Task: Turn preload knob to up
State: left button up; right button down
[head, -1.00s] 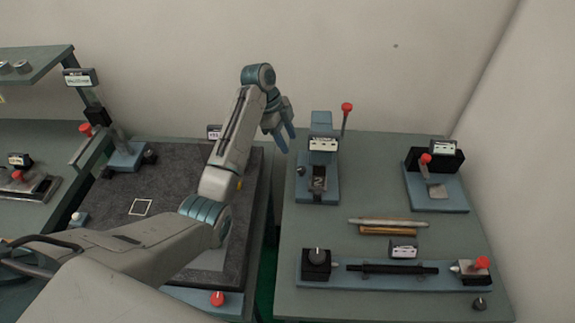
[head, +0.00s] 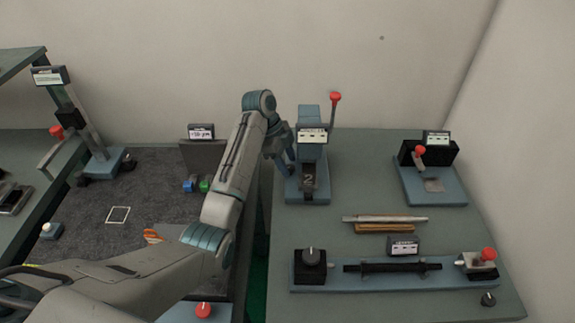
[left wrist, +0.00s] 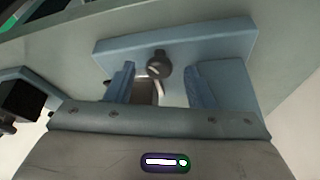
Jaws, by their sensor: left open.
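A small dark round knob (left wrist: 158,66) with a pale mark sits on the blue fixture (left wrist: 178,40) in the left wrist view. I take it for the preload knob, but no label on it can be read. My left gripper (left wrist: 160,78) is open, with a finger on either side of the knob; I cannot tell whether they touch it. In the head view, my left gripper (head: 284,165) is at the left side of the blue station (head: 310,196) with the "2" window and red-tipped lever. It hides the knob there. My right gripper is not in view.
A blue rail fixture (head: 340,285) with a black dial block and dark bar lies in front. Rods (head: 385,220) lie behind it. Another blue station (head: 430,188) stands at the right. A dark mat (head: 100,190) covers the left table. A gap separates the tables.

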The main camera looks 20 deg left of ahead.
pick_arm(q)
jog(key=shift+s+f, duration=0.1)
jog(key=shift+f, duration=0.15)
jog(key=c, duration=1)
jog(key=shift+r+n+t+p, duration=0.2)
jog(key=shift+n+t+p, duration=0.1)
jog(key=shift+n+p, duration=0.55)
jog(key=n+t+p, duration=0.1)
jog(key=n+p, duration=0.3)
jog(key=p, duration=0.1)
jog(key=shift+s+d+r+n+t, duration=0.15)
jog(key=shift+s+n+t, duration=0.1)
jog(key=shift+t, duration=0.15)
jog(key=shift+f+n+t+y+p, duration=0.25)
jog(key=shift+n+t+y+p, duration=0.3)
jog(key=shift+n+p, duration=1.05)
jog(key=o, duration=1)
